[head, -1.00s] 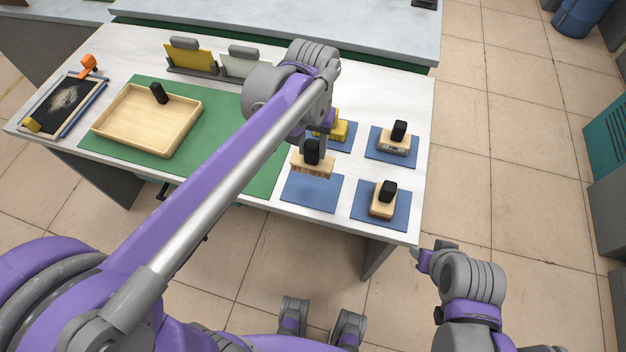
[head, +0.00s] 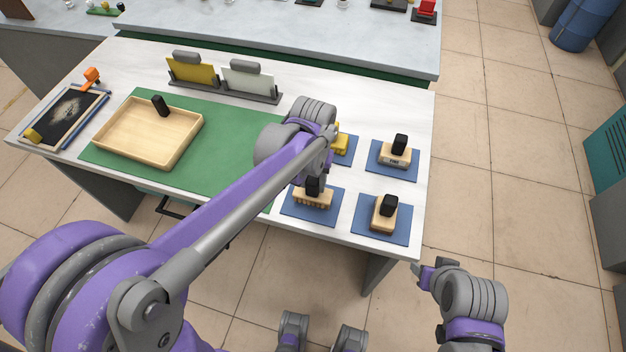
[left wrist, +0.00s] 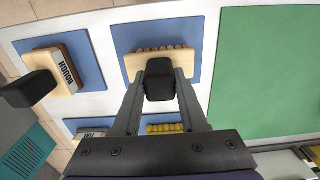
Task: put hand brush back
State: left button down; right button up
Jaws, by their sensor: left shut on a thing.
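The hand brush (head: 318,201) is a pale wooden block with tan bristles and a black upright handle. My left gripper (head: 314,180) is shut on the black handle. The brush is on or just above the front-left blue mat (head: 296,209); I cannot tell if it touches. In the left wrist view the brush (left wrist: 133,68) lies within the outline of the blue mat (left wrist: 198,45), and the fingers (left wrist: 159,92) flank its handle. My right gripper (head: 418,272) is off the table's right front, with its jaws unclear.
Blocks with black handles sit on the front-right mat (head: 366,229) and back-right mat (head: 380,165). A yellow block (head: 343,146) is partly hidden behind my left gripper. A wooden tray (head: 188,137) stands on a green mat (head: 225,160). Yellow and white sheets stand in a rack (head: 245,97).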

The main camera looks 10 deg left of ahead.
pick_arm(q)
jog(key=shift+f+b, duration=0.3)
jog(key=shift+f, duration=0.15)
jog(key=shift+c, duration=2.2)
grip_release()
jog(key=shift+r, duration=0.1)
